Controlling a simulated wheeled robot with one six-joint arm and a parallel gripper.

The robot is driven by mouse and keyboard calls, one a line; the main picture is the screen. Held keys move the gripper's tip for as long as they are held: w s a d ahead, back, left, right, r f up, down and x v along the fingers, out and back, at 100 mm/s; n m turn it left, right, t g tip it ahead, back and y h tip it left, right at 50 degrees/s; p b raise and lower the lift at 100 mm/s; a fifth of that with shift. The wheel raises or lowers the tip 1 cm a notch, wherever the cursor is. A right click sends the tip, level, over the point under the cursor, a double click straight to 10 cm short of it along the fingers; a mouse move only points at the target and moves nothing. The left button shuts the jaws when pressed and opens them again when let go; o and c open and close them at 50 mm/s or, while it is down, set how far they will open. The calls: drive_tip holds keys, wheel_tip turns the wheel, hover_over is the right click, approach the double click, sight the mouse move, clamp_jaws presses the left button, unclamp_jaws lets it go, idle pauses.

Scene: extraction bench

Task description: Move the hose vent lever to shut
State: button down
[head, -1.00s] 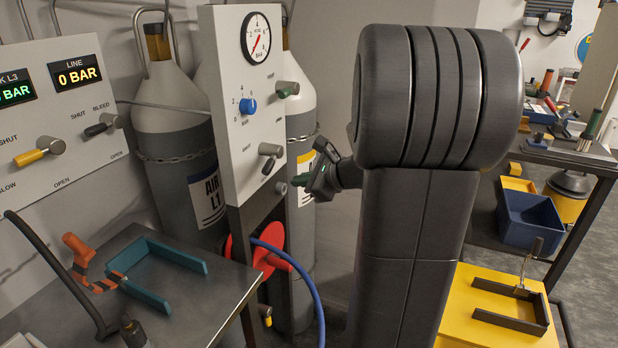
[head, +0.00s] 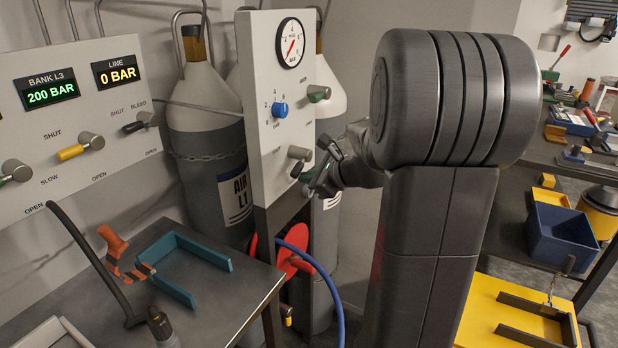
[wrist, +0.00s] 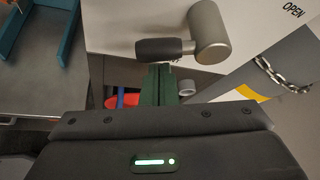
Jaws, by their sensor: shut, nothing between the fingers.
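The lever, with a grey round hub (head: 299,153) and a short dark grip, is low on the upright grey panel (head: 262,130) below the blue knob. In the wrist view its dark grip (wrist: 163,49) points left from the hub (wrist: 208,32). My gripper (head: 309,189) is at the panel's lower right edge, just below the lever. In the wrist view my gripper (wrist: 158,76) has its green fingers shut together, with tips right by the grip. I cannot tell whether they touch it.
A gauge (head: 290,43), blue knob (head: 279,110) and green-handled lever (head: 318,94) sit higher on the panel. A red reel (head: 292,264) with blue hose (head: 330,290) hangs below. Gas cylinders stand behind. A metal table (head: 225,295) is at left, a yellow surface (head: 480,325) at right.

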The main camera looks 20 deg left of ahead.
drive_tip(key=r+m+g+p, duration=0.1)
drive_tip(key=p, duration=0.4)
drive_tip(key=s+r+m+g+p, duration=0.1)
drive_tip(key=p, duration=0.4)
drive_tip(key=shift+r+m, duration=0.2)
drive_tip(key=shift+m, duration=0.1)
drive_tip(key=shift+g+p, duration=0.5)
drive_tip(key=shift+p, duration=0.35)
drive_tip(key=shift+f, duration=0.15)
